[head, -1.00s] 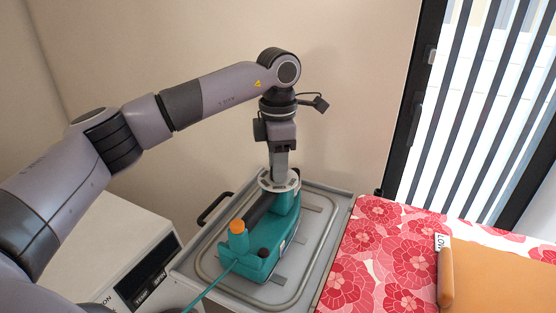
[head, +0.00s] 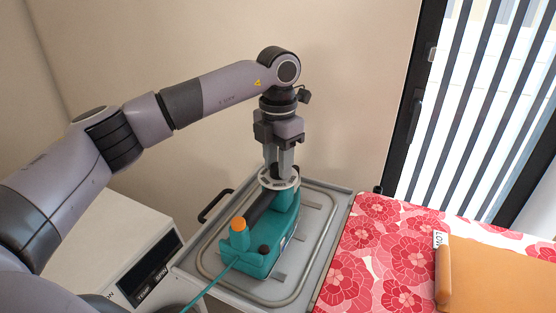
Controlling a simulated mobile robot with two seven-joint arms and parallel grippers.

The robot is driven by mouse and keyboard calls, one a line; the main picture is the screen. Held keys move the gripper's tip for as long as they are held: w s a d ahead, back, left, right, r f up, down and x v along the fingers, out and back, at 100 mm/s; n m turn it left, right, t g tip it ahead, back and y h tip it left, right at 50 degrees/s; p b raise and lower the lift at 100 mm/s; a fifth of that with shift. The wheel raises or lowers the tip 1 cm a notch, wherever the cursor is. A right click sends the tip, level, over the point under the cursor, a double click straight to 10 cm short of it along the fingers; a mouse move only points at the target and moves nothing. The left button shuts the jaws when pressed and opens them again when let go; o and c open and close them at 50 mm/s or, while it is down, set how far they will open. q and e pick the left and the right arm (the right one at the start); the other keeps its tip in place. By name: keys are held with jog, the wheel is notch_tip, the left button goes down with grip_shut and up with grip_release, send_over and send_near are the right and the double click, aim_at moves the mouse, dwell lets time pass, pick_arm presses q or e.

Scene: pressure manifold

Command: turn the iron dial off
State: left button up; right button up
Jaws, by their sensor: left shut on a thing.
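The teal iron (head: 252,256) sits on a grey tray-topped stand, with an orange knob at its near end and a teal cord running to the lower left. Its dial (head: 266,183), a pale marked disc, is on top of the far end. My left gripper (head: 278,172) points straight down over the dial and is shut on its dark central knob, which the fingers partly hide. The dial's markings are too small to read. My right gripper is not in view.
The grey stand (head: 342,205) has a raised rail around the iron. A white panel with a dark display (head: 150,268) is at the lower left. A red floral board (head: 372,255) with an orange cloth (head: 500,275) is at the right. A wall is behind.

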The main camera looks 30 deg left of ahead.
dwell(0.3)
pick_arm(q)
jog(key=o, duration=1)
jog(key=shift+o, duration=0.2)
jog(key=shift+r, duration=0.1)
notch_tip(320, 180, up, 7)
jog(key=shift+r+b, duration=0.1)
jog(key=shift+b, duration=0.35)
